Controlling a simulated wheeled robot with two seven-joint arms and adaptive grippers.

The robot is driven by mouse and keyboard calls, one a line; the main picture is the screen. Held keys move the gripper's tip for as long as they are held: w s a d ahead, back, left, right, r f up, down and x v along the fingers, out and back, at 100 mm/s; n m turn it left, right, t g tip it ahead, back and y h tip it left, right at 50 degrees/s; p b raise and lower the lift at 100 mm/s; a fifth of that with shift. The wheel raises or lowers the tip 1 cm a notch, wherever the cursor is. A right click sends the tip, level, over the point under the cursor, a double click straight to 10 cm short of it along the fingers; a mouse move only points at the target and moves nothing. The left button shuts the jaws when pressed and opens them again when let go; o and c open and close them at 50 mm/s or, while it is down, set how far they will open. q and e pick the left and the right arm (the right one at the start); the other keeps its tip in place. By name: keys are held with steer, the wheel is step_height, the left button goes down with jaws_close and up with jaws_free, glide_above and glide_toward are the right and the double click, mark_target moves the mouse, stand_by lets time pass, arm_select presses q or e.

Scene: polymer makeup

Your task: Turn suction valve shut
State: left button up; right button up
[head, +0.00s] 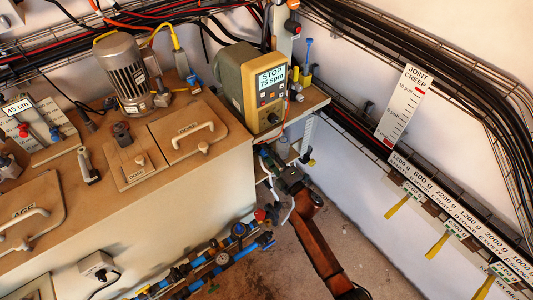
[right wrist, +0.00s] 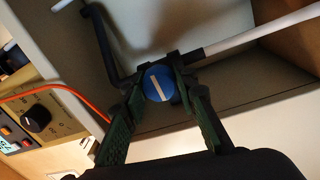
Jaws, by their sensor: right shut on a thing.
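A round blue valve knob (right wrist: 158,83) with a white line across its face shows in the right wrist view. The line slants from upper left to lower right. My right gripper (right wrist: 160,92) has its green-padded fingers on both sides of the knob and is shut on it. In the head view, my right gripper (head: 277,170) is low beside the cabinet's right end, below the pump box, and the knob cannot be made out there. No label naming the valve is readable. My left gripper is not in view.
A black bent rod (right wrist: 104,45) and a white pipe (right wrist: 250,32) lie close to the gripped knob. An orange cable (right wrist: 75,96) passes on the left. The pump box (head: 255,82) reads "STOP 75 spm". Blue pipework (head: 225,258) runs along the cabinet's foot.

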steer(key=shift+d, duration=0.1)
stand_by(0.4)
steer(key=o, duration=1.2)
steer(key=shift+c, duration=0.2)
steer(key=shift+s, duration=0.1)
steer(key=v, duration=1.1)
steer(key=shift+s+d, duration=0.25)
steer(key=shift+s, duration=0.05)
